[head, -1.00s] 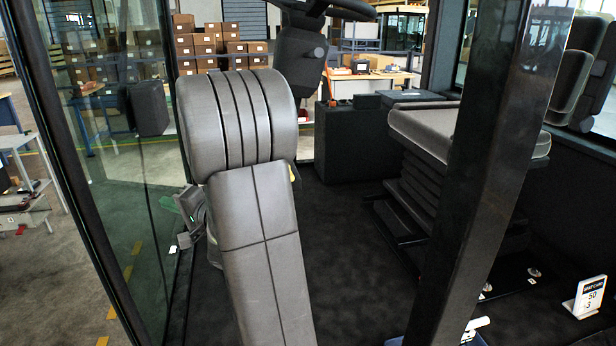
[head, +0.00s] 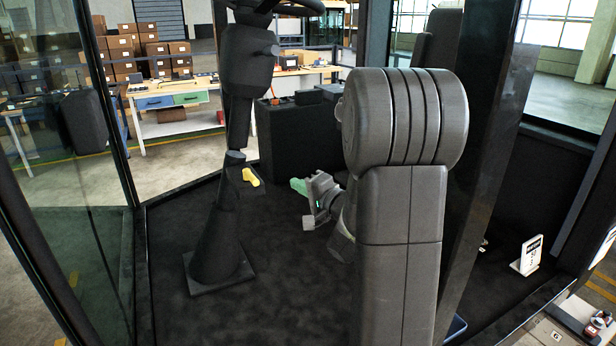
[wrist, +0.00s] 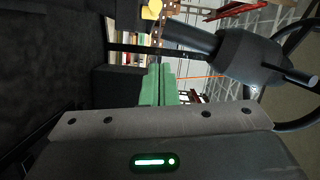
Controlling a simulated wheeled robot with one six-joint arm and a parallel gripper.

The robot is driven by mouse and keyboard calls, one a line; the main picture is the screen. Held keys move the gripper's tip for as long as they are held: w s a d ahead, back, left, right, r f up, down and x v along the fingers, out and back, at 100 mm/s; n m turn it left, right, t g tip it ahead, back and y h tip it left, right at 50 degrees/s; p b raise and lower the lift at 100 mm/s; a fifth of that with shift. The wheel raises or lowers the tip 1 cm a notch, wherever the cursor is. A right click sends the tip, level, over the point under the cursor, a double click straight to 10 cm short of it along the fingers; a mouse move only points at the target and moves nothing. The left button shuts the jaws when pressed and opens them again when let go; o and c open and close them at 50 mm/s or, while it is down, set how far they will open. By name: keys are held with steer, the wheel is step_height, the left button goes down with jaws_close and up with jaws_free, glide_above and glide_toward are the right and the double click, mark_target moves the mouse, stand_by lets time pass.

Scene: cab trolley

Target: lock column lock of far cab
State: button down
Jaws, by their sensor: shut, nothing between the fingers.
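The dark steering column (head: 240,130) stands on the cab floor at left centre in the head view, its steering wheel (head: 290,8) cut by the top edge. A short stub (head: 273,49), perhaps the column lock, sticks out on the right of the column's head. My gripper (head: 297,186) has green fingers and is low, right of the column and apart from it. In the wrist view, turned sideways, the green fingers (wrist: 158,85) are together and empty. The column head (wrist: 245,58) and its stub (wrist: 301,80) show at upper right there.
A yellow pedal (head: 251,177) lies at the column's foot. A black box (head: 290,130) stands behind my gripper. A dark cab post (head: 490,150) rises right of my arm. A white number card (head: 528,255) is at right. The floor right of the column is clear.

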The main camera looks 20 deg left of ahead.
mark_target(251, 179)
steer(key=shift+w+d, duration=0.25)
steer(key=shift+d, duration=0.15)
steer(key=shift+a, duration=0.1)
steer(key=w+a+f+p, duration=0.1)
steer(key=a+p, duration=0.2)
steer(key=a, duration=0.8)
steer(key=shift+a, duration=0.2)
steer(key=shift+a+f+m+t+b, duration=0.1)
steer(key=shift+f+m+t+b, duration=0.1)
steer(key=shift+m+t+b, duration=0.15)
